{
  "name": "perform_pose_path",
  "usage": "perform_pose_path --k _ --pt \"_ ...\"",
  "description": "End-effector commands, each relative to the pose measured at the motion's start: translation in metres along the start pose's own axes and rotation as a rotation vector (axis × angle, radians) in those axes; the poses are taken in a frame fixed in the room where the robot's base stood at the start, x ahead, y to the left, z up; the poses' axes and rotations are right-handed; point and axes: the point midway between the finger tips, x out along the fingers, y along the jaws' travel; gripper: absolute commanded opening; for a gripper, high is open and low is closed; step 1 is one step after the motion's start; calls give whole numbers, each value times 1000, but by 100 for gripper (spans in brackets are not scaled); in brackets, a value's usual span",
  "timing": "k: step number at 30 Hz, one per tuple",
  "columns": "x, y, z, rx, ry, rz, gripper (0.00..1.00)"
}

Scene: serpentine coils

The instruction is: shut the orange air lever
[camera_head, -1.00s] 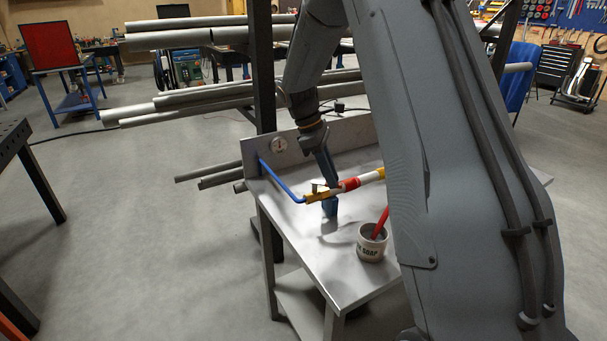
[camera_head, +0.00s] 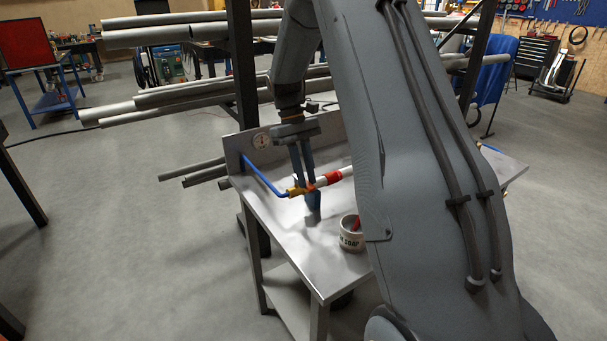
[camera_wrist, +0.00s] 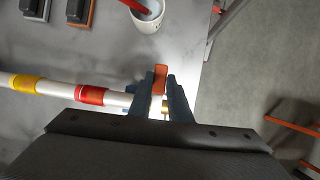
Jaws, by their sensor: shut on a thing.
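The orange air lever (camera_wrist: 160,79) is between my gripper's two blue fingers (camera_wrist: 161,92) in the wrist view. It points across the white pipe (camera_wrist: 52,89), near the pipe's end. In the head view my gripper (camera_head: 308,188) reaches down over the brass valve (camera_head: 294,191), with one finger on either side of the lever (camera_head: 310,187). The gripper is shut on the lever. Its fingers hide part of the lever and the valve. The pipe carries a red band (camera_wrist: 90,95) and a yellow band.
A white soap cup (camera_head: 352,238) with a red-handled tool stands close by on the metal bench (camera_head: 290,245). Long grey pipes (camera_head: 200,95) lie on a rack behind.

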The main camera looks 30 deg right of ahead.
Motion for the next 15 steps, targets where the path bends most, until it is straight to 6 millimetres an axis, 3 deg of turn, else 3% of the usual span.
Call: perform_pose_path --k 15 --pt "0 2 2 60 -1 -25 0"
